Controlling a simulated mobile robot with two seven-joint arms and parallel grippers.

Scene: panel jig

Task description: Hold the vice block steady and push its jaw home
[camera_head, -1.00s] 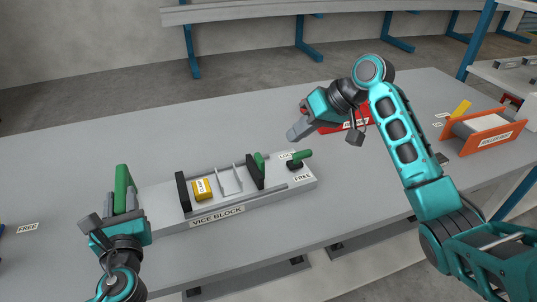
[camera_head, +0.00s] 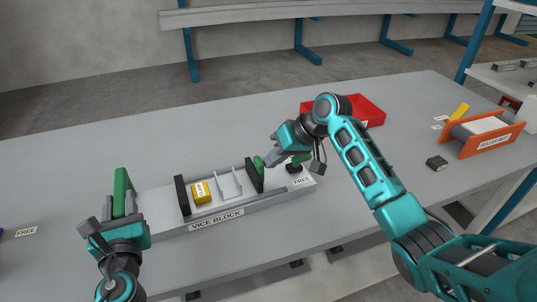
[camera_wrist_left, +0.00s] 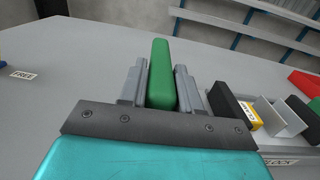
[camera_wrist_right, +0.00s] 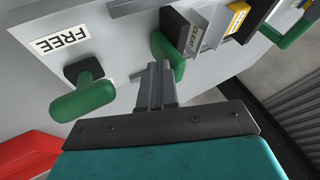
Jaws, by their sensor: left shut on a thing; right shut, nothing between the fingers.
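The grey vice block (camera_head: 205,225) lies on the bench, with a black upright plate (camera_head: 182,196) at its left and a black jaw (camera_head: 254,175) with a green knob (camera_head: 258,162) further right. A yellow piece (camera_head: 200,192) and thin upright grey plates (camera_head: 229,183) stand between them. My left gripper (camera_head: 121,208) is shut on the green upright handle (camera_wrist_left: 162,75) at the block's left end. My right gripper (camera_head: 272,164) is shut and empty, its tips close beside the jaw's green knob (camera_wrist_right: 168,52); contact is unclear. A green lever (camera_wrist_right: 82,98) stands by the FREE label, partly hidden in the head view.
A red bin (camera_head: 368,108) stands behind my right arm. A small black block (camera_head: 437,163) and an orange-sided roller rest (camera_head: 484,134) are at the right. A FREE label (camera_head: 26,232) lies at the far left. The bench behind the vice block is clear.

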